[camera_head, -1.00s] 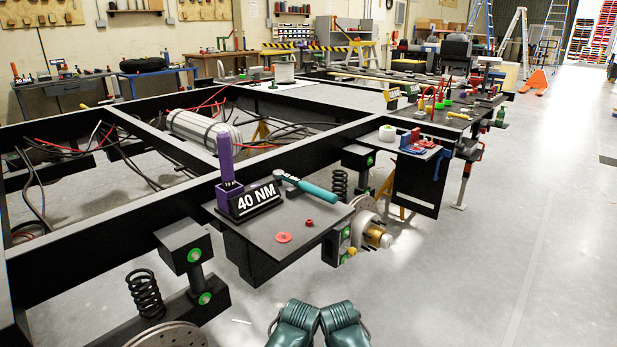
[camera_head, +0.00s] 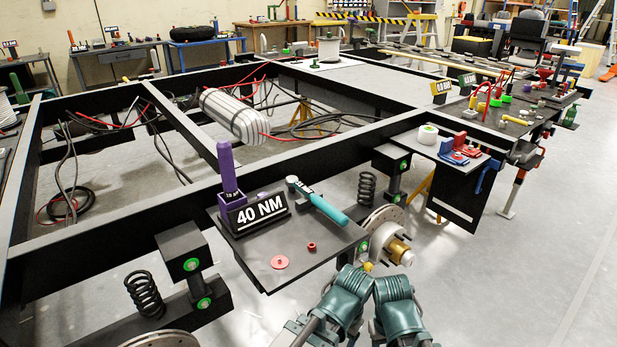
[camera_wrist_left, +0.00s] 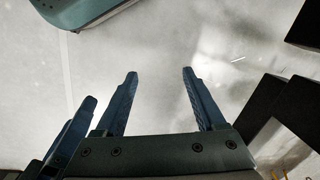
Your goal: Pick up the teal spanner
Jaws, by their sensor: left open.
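The teal spanner (camera_head: 325,207) is a ratchet-type tool with a silver head and a teal handle. In the head view it lies at the back of a dark shelf (camera_head: 305,250) on the chassis, beside the black 40 NM block (camera_head: 262,212), its handle reaching toward the shelf's right edge. In the left wrist view my left gripper (camera_wrist_left: 160,72) is open and empty, with bare floor between its fingers. The spanner does not show there. In the head view only teal links of my arms show at the bottom, right of the shelf. My right gripper is not seen.
A purple tool (camera_head: 228,170) stands upright in a purple holder behind the block. A red disc (camera_head: 280,262) and a small red part (camera_head: 311,247) lie on the shelf. A brake hub (camera_head: 385,240) juts out beside its right edge. Open floor lies to the right.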

